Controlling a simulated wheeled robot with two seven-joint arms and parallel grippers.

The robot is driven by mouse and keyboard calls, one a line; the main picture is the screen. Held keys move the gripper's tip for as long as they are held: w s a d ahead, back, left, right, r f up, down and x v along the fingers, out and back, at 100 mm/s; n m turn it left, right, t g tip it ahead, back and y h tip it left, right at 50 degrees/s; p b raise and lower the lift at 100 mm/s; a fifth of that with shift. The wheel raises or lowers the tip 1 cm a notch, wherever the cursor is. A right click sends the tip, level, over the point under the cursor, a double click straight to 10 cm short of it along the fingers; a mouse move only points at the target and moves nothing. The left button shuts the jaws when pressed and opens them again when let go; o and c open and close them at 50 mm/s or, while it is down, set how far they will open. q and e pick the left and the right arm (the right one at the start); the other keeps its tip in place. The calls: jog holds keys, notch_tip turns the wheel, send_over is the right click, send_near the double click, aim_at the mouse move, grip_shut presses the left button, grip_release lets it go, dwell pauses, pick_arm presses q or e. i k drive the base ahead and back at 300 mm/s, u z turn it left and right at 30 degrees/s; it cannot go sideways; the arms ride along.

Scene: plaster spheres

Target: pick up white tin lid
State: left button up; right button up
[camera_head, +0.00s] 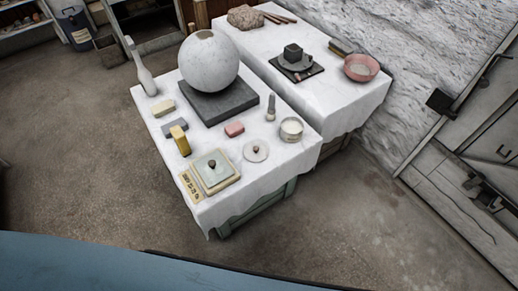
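A round white lid with a small dark knob (255,150) lies flat near the right front part of the nearer white-covered table (215,135). It looks like the white tin lid. A small round white tin (291,129) stands just behind it and to its right, apart from it, with its top uncovered. Neither of my grippers is in view.
A plaster sphere (210,62) rests on a dark slab (220,102). A second table (320,92) stands behind. Bare floor (350,215) lies right.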

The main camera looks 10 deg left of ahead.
aim_at(255, 151)
jog(key=z, duration=1.7)
jog(key=k, duration=0.4)
jog(key=u, duration=0.95)
